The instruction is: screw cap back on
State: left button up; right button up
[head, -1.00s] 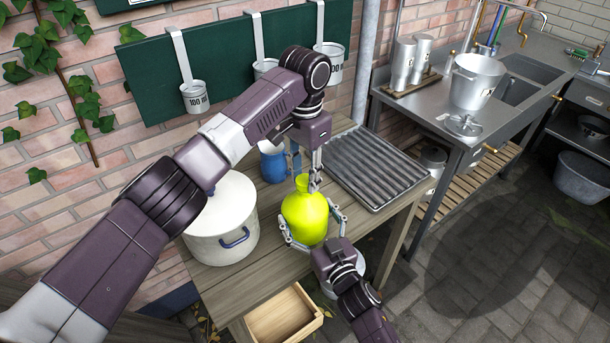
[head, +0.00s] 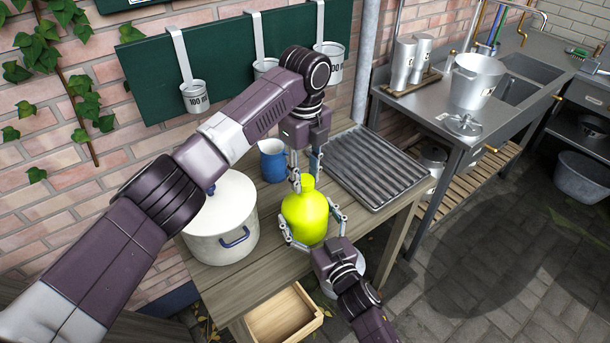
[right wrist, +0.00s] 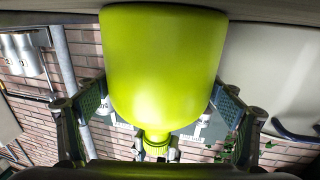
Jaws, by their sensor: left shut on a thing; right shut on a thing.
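A yellow-green bottle (head: 304,220) stands upright on the wooden table. Its round body fills the middle of the right wrist view (right wrist: 162,70), neck pointing down in that picture. My right gripper (head: 311,228) is shut around the body, a finger on each side. A ribbed yellow-green cap (right wrist: 157,141) shows at the neck in the right wrist view; it also shows at the bottle's top in the head view (head: 308,182). My left gripper (head: 306,177) points down from above and is shut on the cap. Whether the thread is engaged cannot be seen.
A white lidded pot (head: 222,222) stands left of the bottle, a blue mug (head: 271,162) behind it and a ridged metal tray (head: 375,170) to its right. An open wooden drawer (head: 284,316) juts out in front. Measuring cups (head: 195,97) hang on the wall behind.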

pick_arm(q)
jog(key=o, duration=1.4)
jog(key=shift+r, duration=0.1)
notch_tip(320, 180, up, 12)
jog(key=shift+f, duration=0.1)
pick_arm(e)
jog(key=o, duration=2.3)
jog(key=shift+c, duration=0.2)
